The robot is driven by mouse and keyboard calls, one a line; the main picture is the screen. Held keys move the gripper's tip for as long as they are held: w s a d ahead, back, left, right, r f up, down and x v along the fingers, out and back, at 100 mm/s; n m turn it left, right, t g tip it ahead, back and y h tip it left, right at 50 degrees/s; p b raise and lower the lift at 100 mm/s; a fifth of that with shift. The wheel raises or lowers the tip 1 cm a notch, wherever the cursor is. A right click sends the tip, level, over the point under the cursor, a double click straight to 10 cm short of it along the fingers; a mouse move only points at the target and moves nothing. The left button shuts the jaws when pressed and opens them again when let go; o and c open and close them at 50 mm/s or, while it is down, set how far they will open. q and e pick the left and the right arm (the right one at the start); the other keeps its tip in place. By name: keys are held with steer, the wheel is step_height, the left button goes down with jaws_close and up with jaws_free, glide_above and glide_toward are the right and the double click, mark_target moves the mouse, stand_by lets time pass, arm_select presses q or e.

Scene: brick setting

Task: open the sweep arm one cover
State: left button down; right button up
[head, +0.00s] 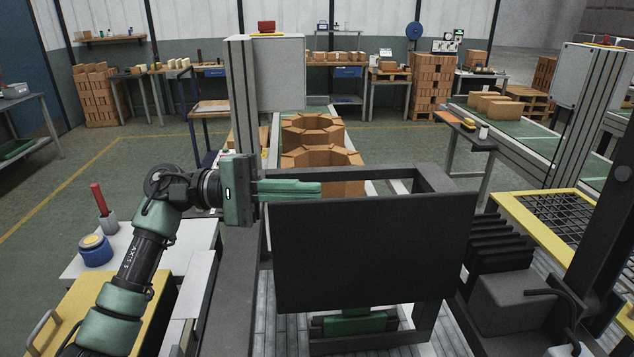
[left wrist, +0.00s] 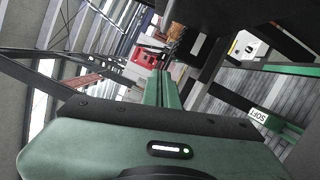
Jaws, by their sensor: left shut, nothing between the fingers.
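A dark, flat rectangular panel (head: 375,255) stands across the middle of the head view in front of a dark frame. It looks like the sweep arm cover, but I see no label on it. My left gripper (head: 320,188) reaches in from the left with its green fingers shut and empty. The fingers lie level along the panel's top left edge; I cannot tell whether they touch it. In the left wrist view the shut fingers (left wrist: 160,75) point away from the camera. My right gripper is not in view.
Brick-coloured rings (head: 322,160) stand behind the panel on a line. A green part (head: 350,323) shows below the panel. A grey post with a box (head: 275,75) rises behind my left gripper. A yellow-edged mesh (head: 570,235) lies at right, a white bench (head: 135,248) at left.

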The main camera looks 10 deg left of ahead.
arm_select(q)
steer(key=s+d+r+p, duration=0.1)
steer(key=s+d+p, duration=0.3)
steer(key=d+p, duration=0.2)
steer(key=shift+d+r, duration=0.4)
steer(key=shift+d, duration=0.85)
